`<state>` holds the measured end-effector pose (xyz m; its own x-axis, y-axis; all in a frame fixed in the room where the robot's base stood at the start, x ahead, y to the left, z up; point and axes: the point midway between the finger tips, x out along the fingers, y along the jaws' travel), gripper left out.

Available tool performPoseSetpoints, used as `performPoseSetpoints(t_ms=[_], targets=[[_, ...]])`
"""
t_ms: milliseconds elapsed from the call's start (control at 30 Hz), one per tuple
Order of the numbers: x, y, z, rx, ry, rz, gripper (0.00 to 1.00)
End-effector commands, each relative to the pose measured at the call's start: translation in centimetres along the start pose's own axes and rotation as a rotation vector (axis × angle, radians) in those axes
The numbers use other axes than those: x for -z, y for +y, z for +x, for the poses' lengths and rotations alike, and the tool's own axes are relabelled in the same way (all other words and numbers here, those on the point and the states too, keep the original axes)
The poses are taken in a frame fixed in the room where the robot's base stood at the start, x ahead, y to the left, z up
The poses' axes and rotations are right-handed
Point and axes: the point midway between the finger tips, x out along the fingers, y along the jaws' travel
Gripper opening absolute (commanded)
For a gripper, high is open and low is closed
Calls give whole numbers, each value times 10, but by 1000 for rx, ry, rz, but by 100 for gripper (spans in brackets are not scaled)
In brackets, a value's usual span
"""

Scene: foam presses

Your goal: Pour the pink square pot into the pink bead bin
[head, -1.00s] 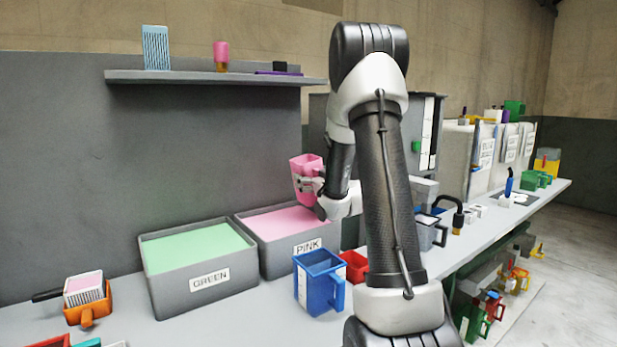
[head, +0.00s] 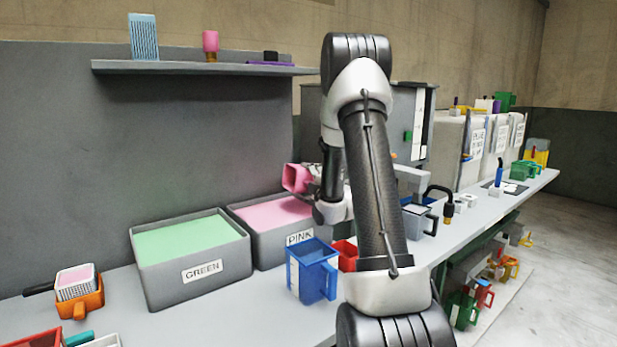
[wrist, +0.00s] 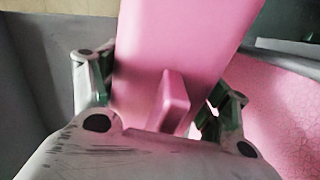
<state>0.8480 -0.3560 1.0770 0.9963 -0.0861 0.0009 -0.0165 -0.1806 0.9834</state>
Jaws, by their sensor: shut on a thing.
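The pink square pot (head: 296,178) is in the head view, above the pink bead bin, tipped so its open mouth faces left. My gripper (wrist: 160,105) is shut on the pot; its fingers sit on both sides of the pink body in the wrist view, with the pot's handle between them. The pink bead bin (head: 283,246) is a grey box labelled PINK, filled with pink to near its rim; its contents also show at the right of the wrist view (wrist: 285,115). My arm hides part of the bin's right side. No falling beads can be made out.
A grey bin labelled GREEN (head: 190,284) stands left of the pink one. A blue square pot (head: 313,272) and a red container (head: 345,254) stand in front of the pink bin. A shelf (head: 200,68) hangs on the wall above.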

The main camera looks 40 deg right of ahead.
Motion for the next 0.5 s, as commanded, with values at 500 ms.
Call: performPoseSetpoints(t_ms=[500], targets=[[20, -3, 0, -1, 2, -482, 49]])
